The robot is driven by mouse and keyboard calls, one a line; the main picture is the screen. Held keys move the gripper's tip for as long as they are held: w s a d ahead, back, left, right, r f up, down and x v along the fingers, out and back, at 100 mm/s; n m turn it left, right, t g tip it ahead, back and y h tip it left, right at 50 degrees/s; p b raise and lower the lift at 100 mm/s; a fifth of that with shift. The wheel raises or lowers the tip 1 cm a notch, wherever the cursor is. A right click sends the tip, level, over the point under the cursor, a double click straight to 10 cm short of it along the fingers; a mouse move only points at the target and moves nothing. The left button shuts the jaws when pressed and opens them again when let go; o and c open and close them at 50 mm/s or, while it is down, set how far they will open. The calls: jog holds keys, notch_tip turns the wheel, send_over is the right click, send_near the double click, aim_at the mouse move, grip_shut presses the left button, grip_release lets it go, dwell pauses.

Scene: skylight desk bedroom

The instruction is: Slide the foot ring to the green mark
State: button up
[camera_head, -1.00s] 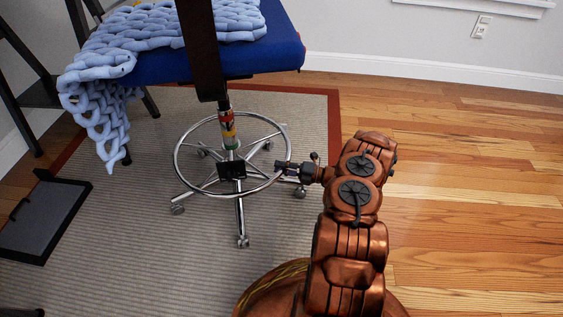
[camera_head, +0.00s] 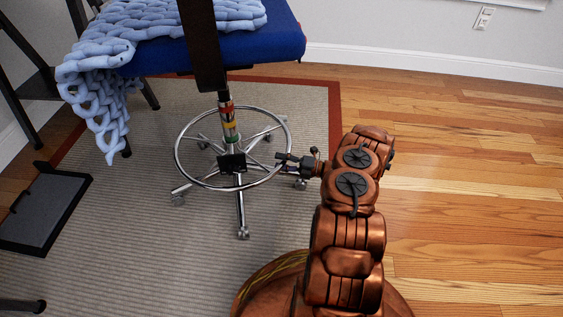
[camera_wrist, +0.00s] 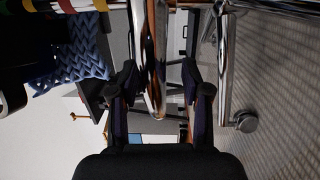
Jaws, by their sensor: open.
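The foot ring (camera_head: 176,150) is a chrome hoop around the stool's column, above the wheeled base. A black bracket (camera_head: 231,162) sits at its hub. The column carries coloured bands (camera_head: 228,120), with red, yellow and green among them; which is the mark's exact edge is too small to tell. My gripper (camera_head: 282,161) is at the ring's right side. In the wrist view, its two dark fingers (camera_wrist: 163,88) are apart, with a chrome bar of the ring (camera_wrist: 152,60) between them. Whether either finger touches it I cannot tell.
The blue stool seat (camera_head: 230,50) with a pale blue knitted blanket (camera_head: 105,60) overhangs the ring. A dark upright bar crosses in front of the seat. A black-framed grey panel (camera_head: 45,210) lies at left. Wood floor at right is clear.

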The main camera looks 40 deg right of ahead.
jog(key=v, duration=1.2)
jog(key=shift+a, duration=0.15)
dwell(0.3)
